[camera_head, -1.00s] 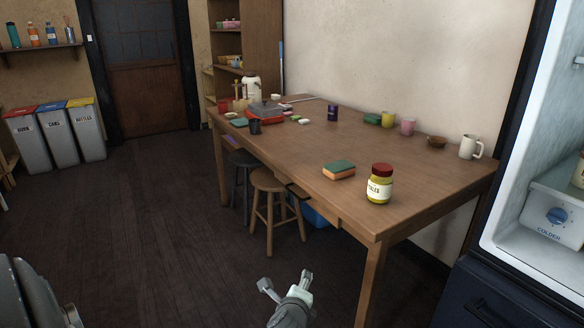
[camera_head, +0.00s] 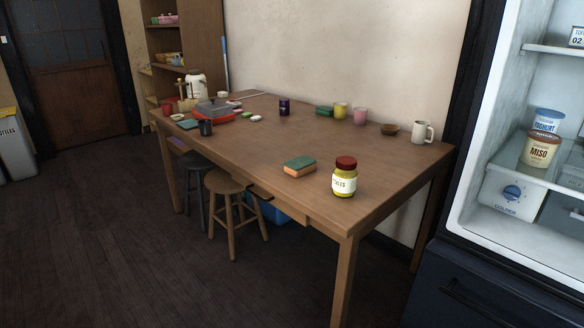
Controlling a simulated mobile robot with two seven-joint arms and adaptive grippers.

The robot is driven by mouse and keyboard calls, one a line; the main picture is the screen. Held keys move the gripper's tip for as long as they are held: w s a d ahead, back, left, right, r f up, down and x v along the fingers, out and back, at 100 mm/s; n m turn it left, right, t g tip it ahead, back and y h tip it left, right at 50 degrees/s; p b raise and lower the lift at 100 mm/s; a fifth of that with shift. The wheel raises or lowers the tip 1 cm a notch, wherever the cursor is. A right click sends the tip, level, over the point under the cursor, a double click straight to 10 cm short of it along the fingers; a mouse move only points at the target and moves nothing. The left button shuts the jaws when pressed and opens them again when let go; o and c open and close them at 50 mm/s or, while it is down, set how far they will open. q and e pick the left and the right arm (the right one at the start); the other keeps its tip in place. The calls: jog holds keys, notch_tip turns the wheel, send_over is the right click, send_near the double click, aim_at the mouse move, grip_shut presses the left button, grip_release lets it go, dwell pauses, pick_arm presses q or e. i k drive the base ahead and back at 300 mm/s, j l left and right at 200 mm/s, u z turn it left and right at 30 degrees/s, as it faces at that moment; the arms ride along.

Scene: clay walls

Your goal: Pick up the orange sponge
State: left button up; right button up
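The orange sponge (camera_head: 299,167) lies flat near the front edge of the wooden table (camera_head: 250,155), with a green top layer and an orange lower layer. A pickle jar (camera_head: 344,178) with a dark red lid stands just to its right, apart from it. Neither of my grippers shows in the head view now.
Stools (camera_head: 235,212) stand under the table's front edge. Cups, a mug (camera_head: 422,132) and a brown bowl (camera_head: 390,129) line the back edge. An open fridge (camera_head: 520,200) stands at the right. The floor (camera_head: 110,240) in front is clear.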

aim_at(298, 167)
jog(key=j+z, duration=0.1)
jog(key=z, duration=0.65)
jog(key=i+j+z, duration=0.15)
jog(key=j+z, duration=0.9)
jog(key=j, duration=0.45)
jog(key=j+z, duration=0.2)
jog(key=j, duration=0.35)
jog(key=k+j, duration=0.1)
jog(key=j, duration=0.65)
jog(key=k+j+z, duration=0.1)
jog(key=j, duration=0.3)
